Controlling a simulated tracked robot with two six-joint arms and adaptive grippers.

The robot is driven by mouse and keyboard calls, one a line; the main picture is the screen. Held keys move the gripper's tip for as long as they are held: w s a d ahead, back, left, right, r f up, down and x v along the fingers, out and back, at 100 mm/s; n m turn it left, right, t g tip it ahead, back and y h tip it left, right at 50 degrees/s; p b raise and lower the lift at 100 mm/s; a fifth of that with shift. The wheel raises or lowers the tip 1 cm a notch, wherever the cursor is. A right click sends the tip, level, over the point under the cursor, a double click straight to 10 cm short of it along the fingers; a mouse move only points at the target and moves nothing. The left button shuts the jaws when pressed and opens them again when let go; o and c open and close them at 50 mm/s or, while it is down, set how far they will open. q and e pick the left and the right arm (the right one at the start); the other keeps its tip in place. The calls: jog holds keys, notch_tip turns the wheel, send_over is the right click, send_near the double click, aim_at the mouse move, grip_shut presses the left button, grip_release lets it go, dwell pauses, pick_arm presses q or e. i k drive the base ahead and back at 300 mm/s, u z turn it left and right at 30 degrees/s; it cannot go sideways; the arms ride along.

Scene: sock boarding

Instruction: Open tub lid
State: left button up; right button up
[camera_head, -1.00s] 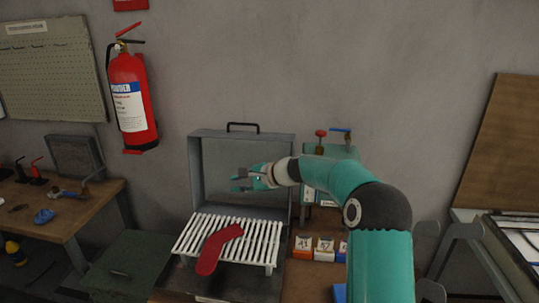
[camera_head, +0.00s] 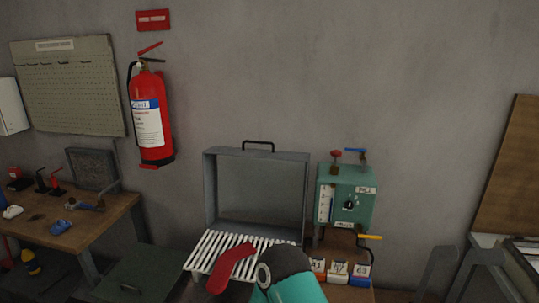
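A dark green flat lid (camera_head: 125,276) with a small handle (camera_head: 130,288) lies at the lower left, beside the bench; it looks shut, though the picture edge cuts it off. A grey box-like lid (camera_head: 212,190) with a black handle (camera_head: 258,144) on its top edge stands upright behind a white slatted rack (camera_head: 205,255). I cannot tell for certain which of these is the tub lid. A red sock-shaped piece (camera_head: 231,268) lies on the rack. Only a teal and black link of my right arm shows at the bottom; neither gripper is in view.
A green control box (camera_head: 346,195) with a gauge and knob stands right of the grey lid, above numbered blocks (camera_head: 338,270). A wooden bench (camera_head: 85,232) with tools is on the left. A fire extinguisher (camera_head: 151,115) hangs on the wall.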

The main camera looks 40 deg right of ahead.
aim_at(214, 223)
jog(key=u, duration=2.1)
jog(key=i, duration=0.1)
jog(key=z, duration=3.45)
jog(key=k, duration=0.65)
jog(key=u, duration=0.15)
jog(key=i, duration=0.5)
jog(key=u, duration=0.1)
